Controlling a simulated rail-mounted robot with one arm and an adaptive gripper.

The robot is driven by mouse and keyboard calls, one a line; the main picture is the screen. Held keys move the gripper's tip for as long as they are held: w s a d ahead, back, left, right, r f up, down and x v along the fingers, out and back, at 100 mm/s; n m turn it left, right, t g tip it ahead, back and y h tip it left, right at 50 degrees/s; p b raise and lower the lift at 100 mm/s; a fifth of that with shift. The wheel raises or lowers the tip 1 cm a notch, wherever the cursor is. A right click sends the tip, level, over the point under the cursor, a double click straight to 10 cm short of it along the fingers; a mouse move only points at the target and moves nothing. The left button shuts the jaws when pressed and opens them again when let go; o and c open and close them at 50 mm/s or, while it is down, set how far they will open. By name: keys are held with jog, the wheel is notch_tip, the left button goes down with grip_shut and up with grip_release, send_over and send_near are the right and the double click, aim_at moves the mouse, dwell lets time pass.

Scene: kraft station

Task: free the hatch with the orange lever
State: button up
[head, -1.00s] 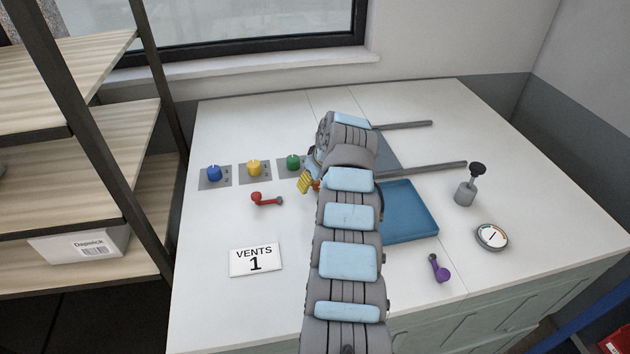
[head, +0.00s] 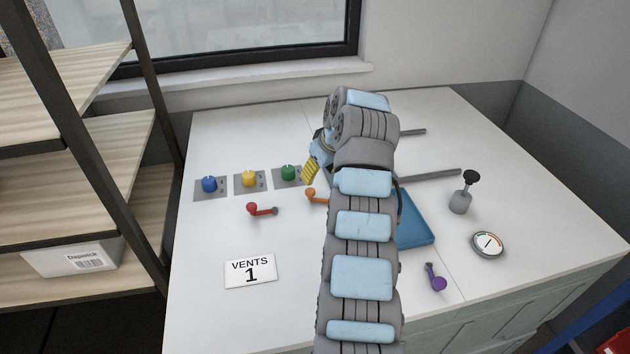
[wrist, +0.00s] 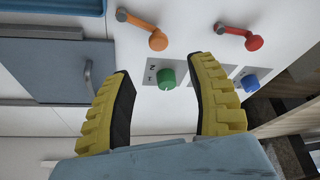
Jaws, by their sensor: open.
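The orange lever (head: 312,194) lies on the white worktop just below the green knob, partly hidden by my arm. The wrist view shows the whole orange lever (wrist: 142,28), beyond the open fingers and apart from them. The hatch is a grey-blue panel (wrist: 40,68) with a bar handle (wrist: 88,77), left of the fingers in the wrist view; my arm hides most of it in the head view. My gripper (head: 311,168) has yellow fingers and is above the worktop near the green knob. In the wrist view my gripper (wrist: 162,72) is open and empty.
Blue (head: 209,184), yellow (head: 249,178) and green (head: 288,173) knobs stand in a row. A red lever (head: 261,209) is left of the orange one. A blue tray (head: 416,222), purple lever (head: 436,277), gauge (head: 488,245) and plunger (head: 461,200) are to the right.

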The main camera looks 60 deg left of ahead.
jog(key=shift+v, duration=0.85)
